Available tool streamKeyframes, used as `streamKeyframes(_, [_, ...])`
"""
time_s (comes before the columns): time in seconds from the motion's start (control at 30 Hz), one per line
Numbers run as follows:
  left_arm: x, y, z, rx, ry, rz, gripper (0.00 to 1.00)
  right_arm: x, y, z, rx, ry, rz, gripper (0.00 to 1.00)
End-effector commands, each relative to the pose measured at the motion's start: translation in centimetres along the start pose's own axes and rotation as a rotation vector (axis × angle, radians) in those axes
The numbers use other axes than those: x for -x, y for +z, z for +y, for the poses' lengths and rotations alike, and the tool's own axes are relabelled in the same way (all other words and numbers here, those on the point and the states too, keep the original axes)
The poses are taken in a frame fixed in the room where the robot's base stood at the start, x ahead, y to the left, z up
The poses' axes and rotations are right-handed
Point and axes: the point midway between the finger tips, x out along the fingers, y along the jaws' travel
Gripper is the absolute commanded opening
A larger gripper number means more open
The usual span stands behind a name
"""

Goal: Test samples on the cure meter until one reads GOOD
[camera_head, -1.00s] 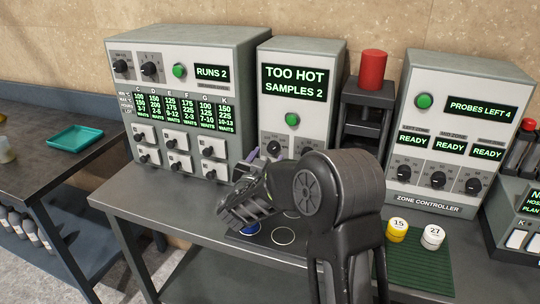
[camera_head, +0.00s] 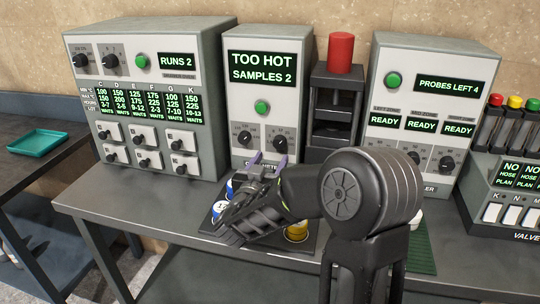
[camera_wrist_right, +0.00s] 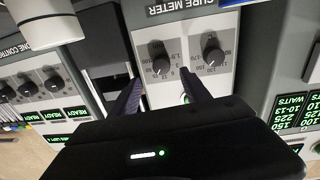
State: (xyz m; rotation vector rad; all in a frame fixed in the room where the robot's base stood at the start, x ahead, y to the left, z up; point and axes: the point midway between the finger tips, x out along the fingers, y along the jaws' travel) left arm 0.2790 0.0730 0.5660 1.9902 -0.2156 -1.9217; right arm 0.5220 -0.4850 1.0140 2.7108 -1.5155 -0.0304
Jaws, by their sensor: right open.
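The cure meter (camera_head: 265,90) stands at the back centre, with its display reading TOO HOT and SAMPLES 2. It has a green button (camera_head: 262,107) and two black knobs, which also show in the right wrist view (camera_wrist_right: 160,62). My right gripper (camera_head: 268,160) is open in front of the meter's lower face, its purple fingers apart and nothing visible between them. Blue-and-white sample jars (camera_head: 231,188) and a yellow jar (camera_head: 296,232) are on a dark mat (camera_head: 305,246), partly hidden by my right arm. My left gripper is out of view.
A panel reading RUNS 2 (camera_head: 145,100) stands left of the meter. A black stand with a red cylinder (camera_head: 341,52) and the zone controller (camera_head: 430,100), reading READY, stand right. A white jar shows upside down in the wrist view (camera_wrist_right: 45,25). The bench's left front is clear.

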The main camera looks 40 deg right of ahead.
Motion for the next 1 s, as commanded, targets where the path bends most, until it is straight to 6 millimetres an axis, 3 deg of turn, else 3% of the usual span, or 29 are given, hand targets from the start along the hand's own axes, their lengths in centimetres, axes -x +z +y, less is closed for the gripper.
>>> streamKeyframes(0.37, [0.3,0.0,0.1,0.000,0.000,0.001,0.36,-0.6,-0.2,-0.1,-0.001,-0.001,-0.001,0.55])
streamKeyframes(0.8, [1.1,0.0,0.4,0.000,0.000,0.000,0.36,-6.6,-0.2,-0.1,-0.001,0.000,0.000,0.55])
streamKeyframes(1.0, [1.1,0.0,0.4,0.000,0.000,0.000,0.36,-7.8,-0.2,-0.2,-0.001,-0.002,0.000,0.55])
